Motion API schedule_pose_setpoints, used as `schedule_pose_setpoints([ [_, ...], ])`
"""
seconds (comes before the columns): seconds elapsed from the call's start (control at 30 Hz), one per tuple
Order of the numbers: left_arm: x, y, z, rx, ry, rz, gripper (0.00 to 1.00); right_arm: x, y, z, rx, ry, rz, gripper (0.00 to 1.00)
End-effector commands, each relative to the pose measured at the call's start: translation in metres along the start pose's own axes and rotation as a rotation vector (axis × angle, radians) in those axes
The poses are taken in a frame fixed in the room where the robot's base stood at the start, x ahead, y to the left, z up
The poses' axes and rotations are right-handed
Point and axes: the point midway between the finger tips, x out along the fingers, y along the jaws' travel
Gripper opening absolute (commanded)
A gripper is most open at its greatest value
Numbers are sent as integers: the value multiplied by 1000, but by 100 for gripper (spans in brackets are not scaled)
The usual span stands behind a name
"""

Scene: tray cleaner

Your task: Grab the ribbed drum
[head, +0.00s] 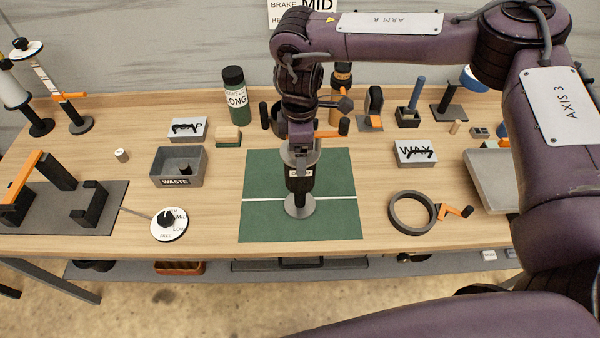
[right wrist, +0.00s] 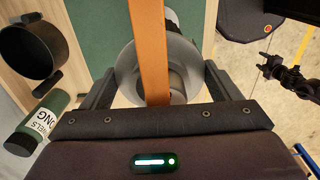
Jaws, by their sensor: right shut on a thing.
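My right gripper (head: 301,148) points down over the green mat (head: 265,222) in the head view. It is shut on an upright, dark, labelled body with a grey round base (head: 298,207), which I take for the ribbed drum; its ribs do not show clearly. An orange crank (head: 335,124) sticks out beside the gripper. In the right wrist view the drum's grey round end (right wrist: 127,72) lies between the fingers, with an orange bar (right wrist: 150,45) across it. Whether the base touches the mat is hard to tell. My left gripper is not in view.
A grey waste bin (head: 177,179), a white dial (head: 169,224) and a green bottle (head: 235,98) stand left of the mat. A dark ring with orange crank (head: 411,212) lies right. A grey tray (head: 495,182) sits farther right, partly behind my arm.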

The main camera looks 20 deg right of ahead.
Motion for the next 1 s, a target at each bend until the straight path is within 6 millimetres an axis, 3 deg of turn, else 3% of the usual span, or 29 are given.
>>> schedule_pose_setpoints([
  [0.03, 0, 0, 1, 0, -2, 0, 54, 0, 0, 0, 1, -1, 0, 46],
  [0.23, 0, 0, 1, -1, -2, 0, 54, -2, 1, 0, 1, 1, 2, 22],
  [0.67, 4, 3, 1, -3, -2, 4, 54, -11, 1, 0, 1, 2, 2, 22],
  [0.87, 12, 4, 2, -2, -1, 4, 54, -44, 2, -1, 0, 4, 7, 22],
  [1.0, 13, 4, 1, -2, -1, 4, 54, -85, 2, -1, -2, 2, 11, 22],
])
